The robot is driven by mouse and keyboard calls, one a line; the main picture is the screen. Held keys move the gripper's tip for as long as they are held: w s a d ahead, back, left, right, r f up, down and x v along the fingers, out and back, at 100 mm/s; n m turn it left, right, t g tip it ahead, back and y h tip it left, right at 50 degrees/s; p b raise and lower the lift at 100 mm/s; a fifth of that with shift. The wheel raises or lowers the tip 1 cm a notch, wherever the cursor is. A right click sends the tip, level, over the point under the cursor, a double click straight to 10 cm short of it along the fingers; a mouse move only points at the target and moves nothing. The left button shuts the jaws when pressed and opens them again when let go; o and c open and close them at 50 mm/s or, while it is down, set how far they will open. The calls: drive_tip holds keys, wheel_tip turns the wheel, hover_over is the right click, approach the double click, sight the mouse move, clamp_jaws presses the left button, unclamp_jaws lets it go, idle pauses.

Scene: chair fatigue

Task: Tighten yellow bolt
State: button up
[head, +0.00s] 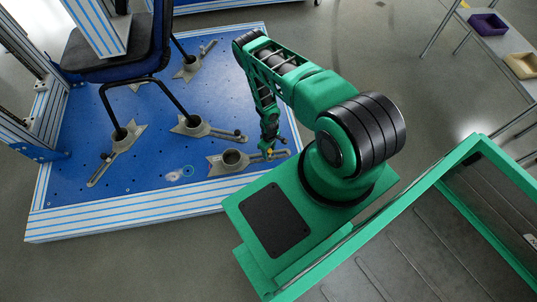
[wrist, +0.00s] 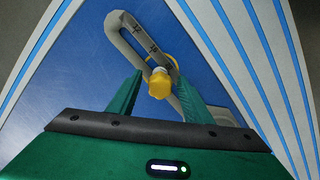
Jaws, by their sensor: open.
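The yellow bolt (wrist: 159,84) stands in the slot of a grey slotted clamp arm (wrist: 127,33), with a yellow ring partly visible behind its head. My gripper (wrist: 160,90) is open, with one green finger on each side of the bolt and no clear contact. In the head view my gripper (head: 268,149) points down at the front right of the blue plate, over the slotted arm of a grey clamp (head: 233,158). The bolt is only a small yellow spot there, partly hidden by my gripper.
The blue perforated plate (head: 150,150) has a striped raised edge. A dark chair (head: 100,50) stands on it, its legs in other grey clamps (head: 125,140). A side table with trays (head: 488,24) is at the upper right.

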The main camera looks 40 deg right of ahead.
drive_tip(key=shift+n, duration=0.9)
drive_tip(key=n, duration=0.4)
drive_tip(key=c, duration=1.1)
drive_tip(key=shift+o, duration=0.2)
drive_tip(key=m, duration=0.4)
drive_tip(key=m, duration=0.4)
